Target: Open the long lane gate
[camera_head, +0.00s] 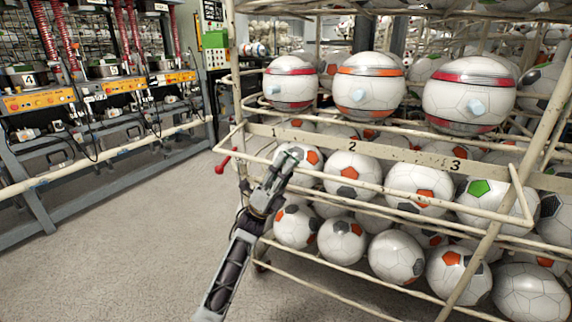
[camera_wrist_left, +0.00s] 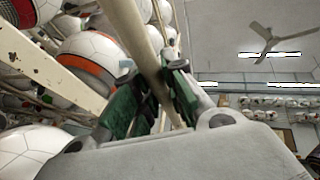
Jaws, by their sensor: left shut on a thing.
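The long lane gate (camera_head: 521,192) is a cream-coloured rod frame across the front of the ball rack, below the plate numbered 1, 2 and 3. My left gripper (camera_head: 287,163) is at the gate's left part, in front of the balls. In the left wrist view a cream bar (camera_wrist_left: 148,55) runs between the green-padded fingers of my left gripper (camera_wrist_left: 155,105), which are shut on it. The gripper hides a short piece of the bar in the head view. My right gripper is in neither view.
The rack (camera_head: 539,128) holds several soccer balls, with three banded balls on top, such as the middle one (camera_head: 368,88). A red-ended handle (camera_head: 222,166) sticks out at its left. Machines on a grey bench (camera_head: 40,205) stand at left. The floor (camera_head: 130,240) between is clear.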

